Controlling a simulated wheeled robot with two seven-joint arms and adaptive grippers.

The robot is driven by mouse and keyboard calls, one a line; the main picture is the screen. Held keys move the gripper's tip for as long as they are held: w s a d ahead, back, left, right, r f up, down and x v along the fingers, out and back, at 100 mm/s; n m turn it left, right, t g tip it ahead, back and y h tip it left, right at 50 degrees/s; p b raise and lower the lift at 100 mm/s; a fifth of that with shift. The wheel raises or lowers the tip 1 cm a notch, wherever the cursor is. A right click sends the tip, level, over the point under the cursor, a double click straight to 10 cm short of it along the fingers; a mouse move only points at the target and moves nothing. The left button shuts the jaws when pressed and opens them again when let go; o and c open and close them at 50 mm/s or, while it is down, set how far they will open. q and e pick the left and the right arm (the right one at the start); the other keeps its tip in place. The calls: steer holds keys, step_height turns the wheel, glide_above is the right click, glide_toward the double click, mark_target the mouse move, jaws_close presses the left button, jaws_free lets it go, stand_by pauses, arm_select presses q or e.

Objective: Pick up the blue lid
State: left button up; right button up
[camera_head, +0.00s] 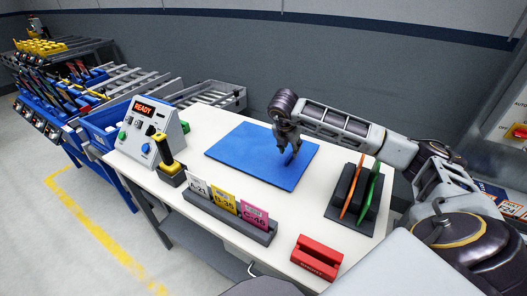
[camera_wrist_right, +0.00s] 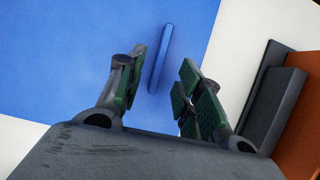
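The blue lid (camera_head: 240,152) is a flat blue rectangular panel lying on the white table. It also fills much of the wrist view (camera_wrist_right: 60,60). A narrow raised blue bar (camera_wrist_right: 161,58), like a handle, stands on it. My right gripper (camera_head: 289,148) is above the panel's right half. It also shows in the wrist view (camera_wrist_right: 160,72), with its green-padded fingers open and apart, one to each side of the bar's near end. I see no contact between fingers and bar, and I cannot tell the height gap. My left gripper is not in view.
A dark rack (camera_head: 338,205) with orange and green plates stands right of the panel. A control box (camera_head: 148,135) stands left. The white table between them is clear.

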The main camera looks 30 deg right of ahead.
mark_target(291, 155)
steer(key=x, duration=0.4)
steer(key=shift+w+d, duration=0.1)
steer(key=shift+d, duration=0.05)
steer(key=shift+f, duration=0.25)
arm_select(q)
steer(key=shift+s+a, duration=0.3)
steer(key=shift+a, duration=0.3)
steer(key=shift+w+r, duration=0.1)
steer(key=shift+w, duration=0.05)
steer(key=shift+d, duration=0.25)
